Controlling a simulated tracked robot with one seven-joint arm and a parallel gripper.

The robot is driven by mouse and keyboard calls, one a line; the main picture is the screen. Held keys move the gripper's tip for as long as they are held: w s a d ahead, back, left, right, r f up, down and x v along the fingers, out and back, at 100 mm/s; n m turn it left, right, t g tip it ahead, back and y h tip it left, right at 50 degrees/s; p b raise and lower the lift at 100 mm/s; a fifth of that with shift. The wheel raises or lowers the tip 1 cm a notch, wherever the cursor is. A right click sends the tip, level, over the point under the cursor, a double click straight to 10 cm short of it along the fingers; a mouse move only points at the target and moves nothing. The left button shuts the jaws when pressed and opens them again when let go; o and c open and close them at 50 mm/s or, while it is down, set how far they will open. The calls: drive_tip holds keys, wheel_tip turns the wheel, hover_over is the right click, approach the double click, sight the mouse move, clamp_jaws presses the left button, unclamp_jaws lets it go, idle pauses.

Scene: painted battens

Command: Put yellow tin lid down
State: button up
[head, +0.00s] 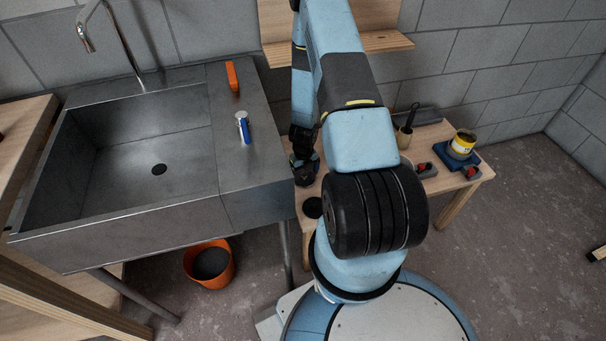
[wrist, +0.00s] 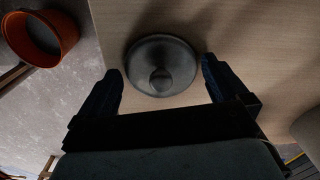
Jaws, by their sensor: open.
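The tin lid (wrist: 178,50) is a dark grey disc with a round knob. It lies on the wooden bench, close to the bench edge, and also shows in the head view as a dark disc (head: 312,207). My gripper (head: 304,172) is open. In the wrist view its two dark fingers (wrist: 161,68) stand on either side of the lid, with space between them and its rim. The yellow tin (head: 462,146) stands on a blue tray (head: 452,163) at the bench's right end.
The bench (head: 480,176) also holds a pot with a brush (head: 406,134) and red-and-grey items. The steel sink (head: 140,140) is on the left, with an orange block (head: 232,77) and a blue-and-white tube (head: 243,127). An orange bucket (head: 224,273) stands on the floor.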

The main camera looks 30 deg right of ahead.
sight(303, 174)
wheel_tip(303, 174, up, 12)
drive_tip(key=shift+f, duration=0.2)
idle(0.4)
idle(0.5)
